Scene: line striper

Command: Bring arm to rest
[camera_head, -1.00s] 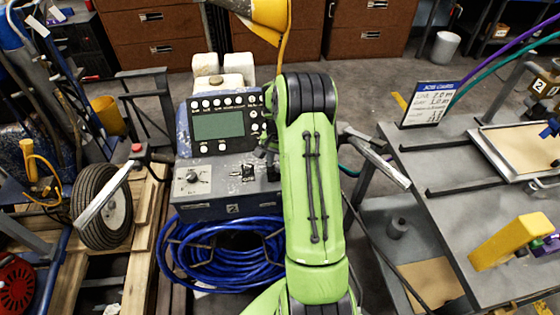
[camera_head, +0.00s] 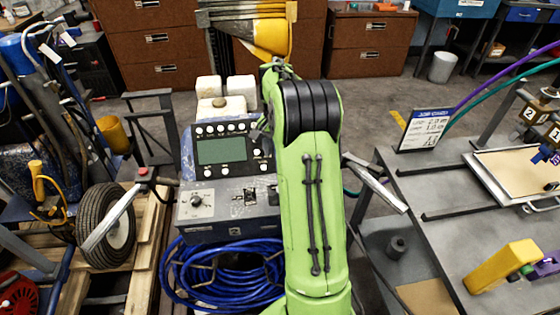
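My green arm (camera_head: 312,215) reaches forward up the middle of the view, with a black ribbed joint (camera_head: 310,107) at its far end. The arm beyond this joint is mostly hidden behind it. I cannot make out my gripper's fingers, nor anything held in them. A yellow part (camera_head: 268,38) with grey-and-gold bands shows above the joint at the top edge; I cannot tell what it belongs to. The arm overlaps the right side of the striper's control panel (camera_head: 221,151) in the picture; I cannot tell the gap between them.
A blue hose coil (camera_head: 215,275) lies below the panel. A wheel (camera_head: 105,225) stands at the left. At the right is a grey table (camera_head: 425,215) with a sign (camera_head: 426,129), a tray (camera_head: 483,180) and a yellow block (camera_head: 500,266). Brown cabinets (camera_head: 367,45) stand behind.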

